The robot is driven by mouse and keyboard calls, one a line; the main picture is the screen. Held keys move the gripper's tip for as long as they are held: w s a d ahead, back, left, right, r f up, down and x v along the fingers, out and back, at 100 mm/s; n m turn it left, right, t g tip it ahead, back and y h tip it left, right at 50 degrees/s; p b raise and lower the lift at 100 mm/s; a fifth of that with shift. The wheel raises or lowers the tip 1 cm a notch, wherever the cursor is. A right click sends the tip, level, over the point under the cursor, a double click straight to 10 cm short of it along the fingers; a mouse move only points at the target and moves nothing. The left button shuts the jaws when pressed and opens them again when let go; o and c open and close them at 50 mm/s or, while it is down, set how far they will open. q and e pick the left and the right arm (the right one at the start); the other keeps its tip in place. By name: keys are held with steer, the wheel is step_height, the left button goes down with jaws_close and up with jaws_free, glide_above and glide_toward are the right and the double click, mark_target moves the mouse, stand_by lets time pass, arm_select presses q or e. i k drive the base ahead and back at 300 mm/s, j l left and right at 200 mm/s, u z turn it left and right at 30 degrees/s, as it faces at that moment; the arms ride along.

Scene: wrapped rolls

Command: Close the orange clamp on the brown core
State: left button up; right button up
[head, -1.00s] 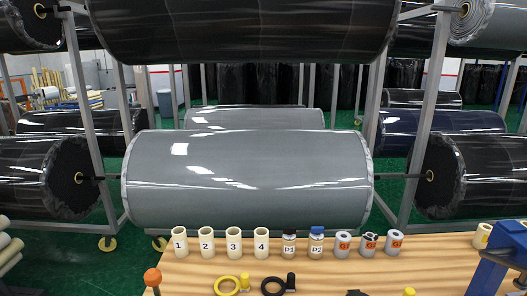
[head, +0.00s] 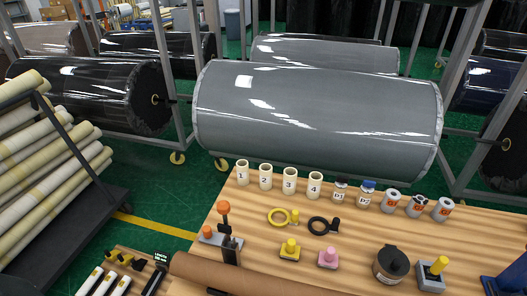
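The orange clamp (head: 224,209) stands in the head view at the left side of the wooden table, with an orange knob on an upright stem, a smaller orange cap on a grey block and a dark upright post. The brown core (head: 240,278) lies along the bottom edge of the view, its lower part cut off. The clamp's post stands just behind the core's left part. I cannot tell whether the clamp touches the core. Neither of my grippers is in view.
The wooden table (head: 480,225) carries white numbered cups (head: 290,180), yellow (head: 279,217) and black (head: 318,225) rings, a yellow-knobbed block (head: 290,250), a pink-knobbed block (head: 328,257) and a black-lidded can (head: 391,264). A rack of pale rolls (head: 50,170) stands left. Large wrapped rolls (head: 320,115) lie behind.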

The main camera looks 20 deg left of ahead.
mark_target(223, 208)
steer(key=i+j+z, duration=0.25)
steer(key=j, duration=0.35)
steer(key=i+j+z, duration=0.3)
steer(key=j, duration=0.4)
steer(key=i, duration=0.1)
